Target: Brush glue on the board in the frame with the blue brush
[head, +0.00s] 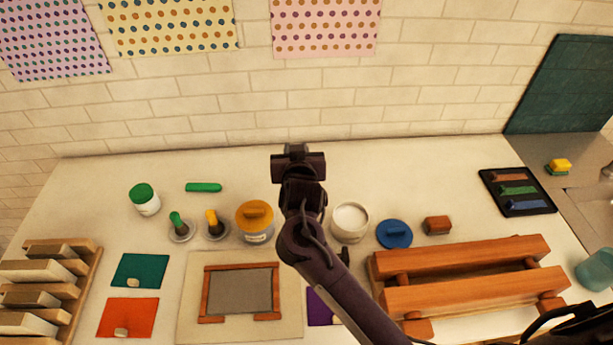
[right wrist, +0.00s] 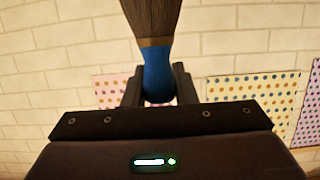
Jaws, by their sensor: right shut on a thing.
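The grey board (head: 238,290) lies in a wooden frame (head: 206,292) on a pale base sheet at the front, left of centre. My right gripper (head: 298,158) is raised over the back of the table, beyond the frame and to its right. In the right wrist view the right gripper (right wrist: 157,88) is shut on the blue brush (right wrist: 158,68), with its dark bristles at the top of the picture. The brush does not show in the head view. An open pot with pale contents (head: 350,218) stands right of my arm, with a blue lid (head: 394,234) beside it. My left gripper is not in view.
A wooden rack (head: 470,285) fills the front right. Teal (head: 140,271) and orange (head: 128,315) sheets lie left of the frame. The back middle of the table is mostly clear.

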